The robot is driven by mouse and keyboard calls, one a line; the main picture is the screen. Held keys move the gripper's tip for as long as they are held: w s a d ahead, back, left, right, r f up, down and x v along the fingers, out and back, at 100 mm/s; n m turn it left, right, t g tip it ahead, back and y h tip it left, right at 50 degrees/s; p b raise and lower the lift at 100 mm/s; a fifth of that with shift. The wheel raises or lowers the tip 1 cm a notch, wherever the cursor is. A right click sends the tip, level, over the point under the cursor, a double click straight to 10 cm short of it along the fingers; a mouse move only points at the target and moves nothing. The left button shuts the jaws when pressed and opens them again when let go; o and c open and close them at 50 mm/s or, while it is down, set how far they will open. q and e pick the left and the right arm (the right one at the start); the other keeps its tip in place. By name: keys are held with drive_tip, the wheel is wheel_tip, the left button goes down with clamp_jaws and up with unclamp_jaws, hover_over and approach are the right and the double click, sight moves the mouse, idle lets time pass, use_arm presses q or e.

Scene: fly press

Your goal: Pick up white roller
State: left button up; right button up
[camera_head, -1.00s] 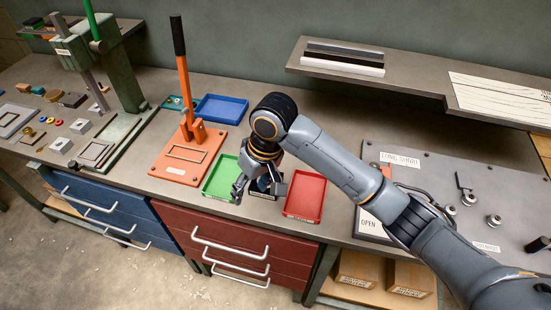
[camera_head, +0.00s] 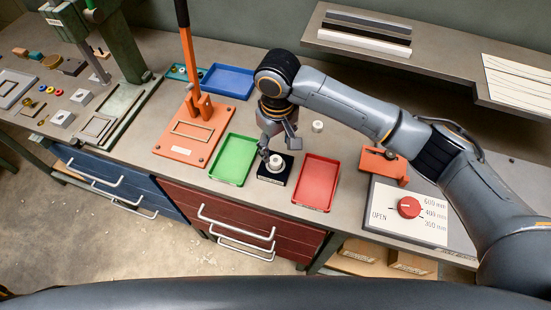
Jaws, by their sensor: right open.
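A small white cylindrical piece (camera_head: 276,163) sits on a black block (camera_head: 271,179) between the green and red trays. Another short white cylinder (camera_head: 317,126) stands on the bench behind the red tray. I cannot tell from the picture which of the two is the white roller. My right gripper (camera_head: 278,150) points down just above and behind the black block. Its fingers are apart, with nothing seen held between them. My left gripper is not in view.
The green tray (camera_head: 215,173) and red tray (camera_head: 334,190) flank the black block. An orange lever press (camera_head: 165,143) stands left, with a blue tray (camera_head: 246,80) behind. An orange fixture (camera_head: 396,168) and a panel with a red knob (camera_head: 409,207) lie right.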

sight(275, 160)
drive_tip(key=shift+a+f+p, duration=0.15)
drive_tip(key=shift+f+p, duration=0.45)
drive_tip(key=shift+f, duration=0.15)
wheel_tip(275, 160, down, 3)
drive_tip(key=shift+a+r+p, duration=0.1)
drive_tip(key=shift+r+p, duration=0.1)
drive_tip(key=shift+p, duration=0.2)
drive_tip(key=shift+f, duration=0.5)
drive_tip(key=c, duration=1)
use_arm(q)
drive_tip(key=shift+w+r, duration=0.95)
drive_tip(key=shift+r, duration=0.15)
use_arm(e)
drive_tip(key=shift+c, duration=0.3)
